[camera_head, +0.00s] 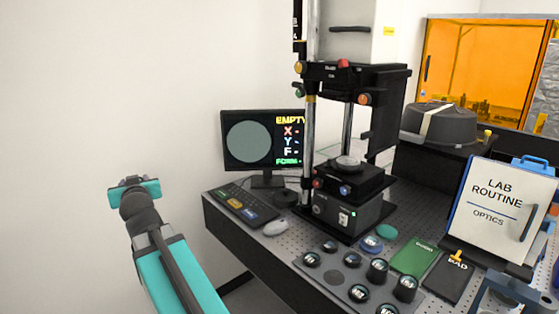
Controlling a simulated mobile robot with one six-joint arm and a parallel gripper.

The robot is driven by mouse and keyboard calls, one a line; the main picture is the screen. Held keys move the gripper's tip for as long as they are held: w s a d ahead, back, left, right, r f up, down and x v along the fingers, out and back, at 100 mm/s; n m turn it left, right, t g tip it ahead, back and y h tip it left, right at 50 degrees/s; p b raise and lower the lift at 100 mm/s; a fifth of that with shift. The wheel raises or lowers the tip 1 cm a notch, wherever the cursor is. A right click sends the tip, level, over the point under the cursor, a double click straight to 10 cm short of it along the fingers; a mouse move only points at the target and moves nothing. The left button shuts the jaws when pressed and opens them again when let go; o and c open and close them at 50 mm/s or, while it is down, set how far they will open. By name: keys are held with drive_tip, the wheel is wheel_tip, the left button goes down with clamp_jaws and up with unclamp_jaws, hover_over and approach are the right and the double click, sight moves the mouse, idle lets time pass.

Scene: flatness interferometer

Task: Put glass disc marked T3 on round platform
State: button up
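Several small round glass discs in dark mounts stand at the front of the optical table, among them one at the left (312,259), one at the right (405,287) and one near the front (359,293). Their labels are too small to read, so I cannot tell which is T3. The round platform (347,162) is a small grey disc on the black stage under the tall instrument frame; nothing clearly rests on it. My gripper (133,188) is off to the left, in front of the white wall and apart from the table. Whether its fingers are open is unclear.
A monitor (262,140) reading EMPTY, a keyboard (240,203) and a mouse (275,228) are at the table's left. A green pad (412,258) and a black BAD pad (447,278) lie right of the discs. A LAB ROUTINE board (498,205) stands far right.

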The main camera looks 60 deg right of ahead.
drive_tip(key=s+d+m+g+h+b, duration=0.1)
drive_tip(key=s+d+m+g+h, duration=0.2)
drive_tip(key=s+d, duration=0.75)
drive_tip(key=s+d+m+g+h+b, duration=0.1)
drive_tip(key=s+d+m+g+h, duration=0.25)
drive_tip(key=s+d, duration=0.65)
drive_tip(key=s+d+r+m+g+h, duration=0.1)
drive_tip(key=s+d+r+m+g, duration=0.1)
drive_tip(key=s+d, duration=0.6)
drive_tip(key=s+d+r+m+g+h, duration=0.1)
drive_tip(key=s+d+m+g, duration=0.4)
drive_tip(key=s, duration=1)
drive_tip(key=d+g, duration=0.2)
drive_tip(key=shift+s+d+r+b, duration=0.15)
drive_tip(key=shift+d+r+b, duration=0.2)
drive_tip(key=shift+r+b, duration=0.05)
drive_tip(key=shift+d+r+m+p, duration=0.15)
drive_tip(key=shift+m+p, duration=0.1)
drive_tip(key=shift+p, duration=0.15)
drive_tip(key=r+p+x, duration=0.1)
drive_tip(key=p+x, duration=0.3)
drive_tip(key=x, duration=0.1)
drive_tip(key=r+p+x, duration=0.1)
drive_tip(key=p+x, duration=0.4)
drive_tip(key=r+p+x, duration=0.1)
drive_tip(key=p+x, duration=0.3)
drive_tip(key=x, duration=0.2)
drive_tip(key=shift+s+d+p, duration=0.15)
drive_tip(key=shift+d+p, duration=0.15)
